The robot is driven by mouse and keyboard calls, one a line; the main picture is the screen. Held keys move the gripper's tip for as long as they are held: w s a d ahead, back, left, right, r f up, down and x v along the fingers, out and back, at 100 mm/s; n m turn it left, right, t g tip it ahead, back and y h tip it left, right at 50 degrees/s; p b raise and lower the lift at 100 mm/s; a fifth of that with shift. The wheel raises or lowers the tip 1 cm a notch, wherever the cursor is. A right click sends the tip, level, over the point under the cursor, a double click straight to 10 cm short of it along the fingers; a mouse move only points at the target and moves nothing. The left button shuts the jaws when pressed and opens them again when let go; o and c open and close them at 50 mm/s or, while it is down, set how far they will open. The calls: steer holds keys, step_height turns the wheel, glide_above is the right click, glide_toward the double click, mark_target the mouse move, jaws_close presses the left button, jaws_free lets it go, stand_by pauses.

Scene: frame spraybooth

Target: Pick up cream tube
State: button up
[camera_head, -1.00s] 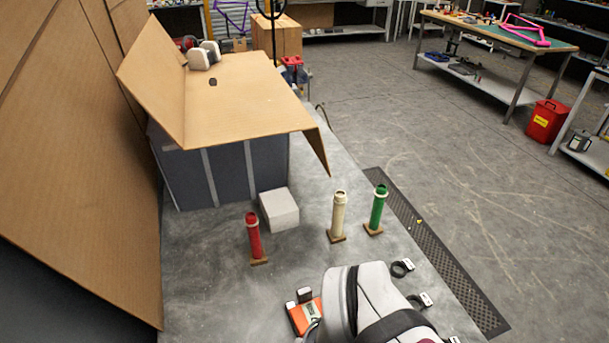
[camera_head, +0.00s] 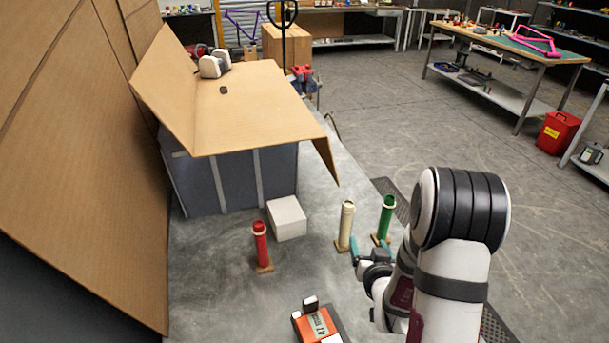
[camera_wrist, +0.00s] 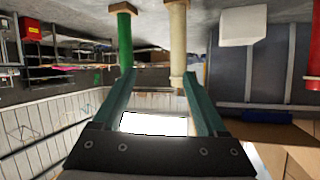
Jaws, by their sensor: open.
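The cream tube (camera_head: 346,225) stands upright on a small wooden base, between the red and green tubes. My gripper (camera_head: 370,250) is low beside it on the right, with teal fingers apart and nothing between them. In the wrist view, which is upside down, the cream tube (camera_wrist: 178,45) shows near one fingertip of my gripper (camera_wrist: 158,74), and the green tube (camera_wrist: 124,40) near the other. Whether a finger touches either tube I cannot tell.
The green tube (camera_head: 386,217) stands close on the right, the red tube (camera_head: 261,245) farther left. A white block (camera_head: 287,218) sits behind, near the cardboard-topped booth (camera_head: 250,110). An orange device (camera_head: 317,325) lies in front.

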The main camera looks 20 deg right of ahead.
mark_target(349, 220)
steer(key=w+n+t, duration=0.1)
steer(key=w, duration=0.3)
steer(key=w+f+n+t+y, duration=0.1)
steer(key=w+t, duration=0.1)
steer(key=w, duration=0.2)
steer(key=w+f+n+t, duration=0.1)
steer(key=w+t, duration=0.1)
steer(key=w, duration=0.2)
steer(key=shift+w+f, duration=0.15)
steer(key=shift+w, duration=0.2)
jaws_close()
